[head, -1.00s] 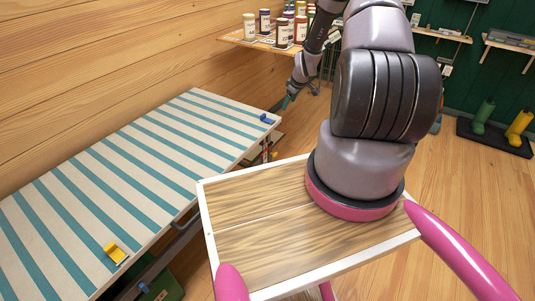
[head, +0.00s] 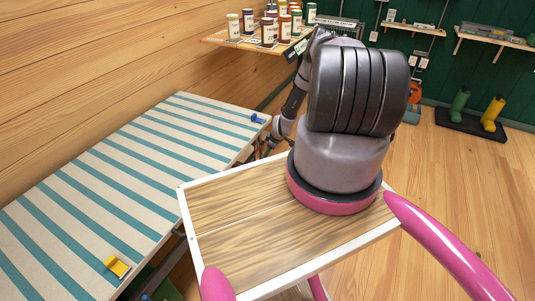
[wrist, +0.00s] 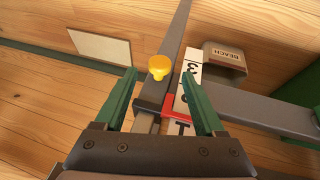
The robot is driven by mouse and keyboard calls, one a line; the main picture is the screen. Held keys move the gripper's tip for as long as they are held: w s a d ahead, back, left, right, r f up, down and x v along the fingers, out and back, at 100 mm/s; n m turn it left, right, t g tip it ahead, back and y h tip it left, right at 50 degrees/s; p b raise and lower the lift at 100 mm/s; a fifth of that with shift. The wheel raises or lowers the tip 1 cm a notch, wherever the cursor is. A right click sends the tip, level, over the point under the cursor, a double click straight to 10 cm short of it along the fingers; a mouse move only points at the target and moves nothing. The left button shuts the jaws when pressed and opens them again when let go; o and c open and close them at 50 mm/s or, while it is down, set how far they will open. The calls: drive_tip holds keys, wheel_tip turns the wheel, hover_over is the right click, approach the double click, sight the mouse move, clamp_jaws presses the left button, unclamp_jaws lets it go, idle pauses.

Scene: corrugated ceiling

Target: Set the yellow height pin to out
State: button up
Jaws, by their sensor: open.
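The yellow height pin (wrist: 159,65) shows in the wrist view as a round yellow knob against a grey metal post (wrist: 172,48). My gripper (wrist: 160,77) is open, with one green finger on each side of the knob's line and nothing between them. The knob appears just beyond the fingertips; I cannot tell the exact gap or whether the pin is in or out. A white scale strip with black figures (wrist: 190,72) and a red bracket (wrist: 184,107) are beside the right finger. In the head view the pin is not visible.
The teal-striped table (head: 125,165) runs along the wooden wall, with a yellow clamp-like piece (head: 117,267) and a blue one (head: 257,118) at its edge. A grey bar (wrist: 265,115) lies right of my gripper. A box labelled BEACH (wrist: 225,58) is behind it.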

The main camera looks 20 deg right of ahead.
drive_tip(key=shift+x, duration=1.8)
clamp_jaws()
